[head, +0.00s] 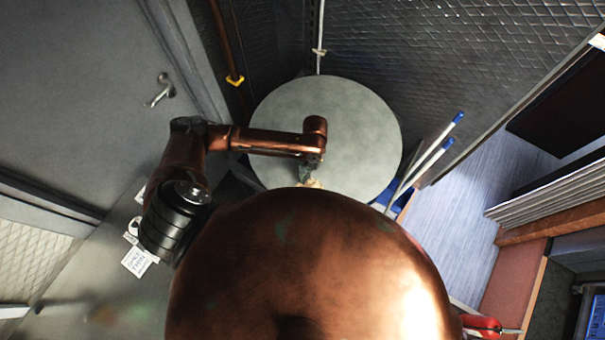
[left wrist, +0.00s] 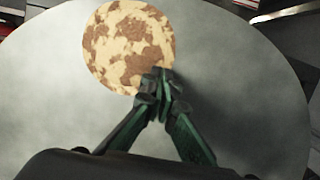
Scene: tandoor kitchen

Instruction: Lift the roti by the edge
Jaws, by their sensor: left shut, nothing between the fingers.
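The roti (left wrist: 128,45) is a round, pale flatbread with brown patches, lying on a round grey tabletop (left wrist: 245,70) in the left wrist view. In the head view only a small part of the roti (head: 311,183) shows, at the edge of my copper body. My left gripper (left wrist: 160,80) is shut with nothing between its fingers. Its fingertips are at the roti's lower right edge; I cannot tell whether they touch it. In the head view the left gripper (head: 306,173) points down over the tabletop (head: 340,110). My right gripper is not in view.
Two blue-tipped white poles (head: 432,155) lean close to the table's right side. A grey door (head: 85,90) is at the left, and a textured metal wall (head: 440,55) stands behind. The far part of the tabletop is bare.

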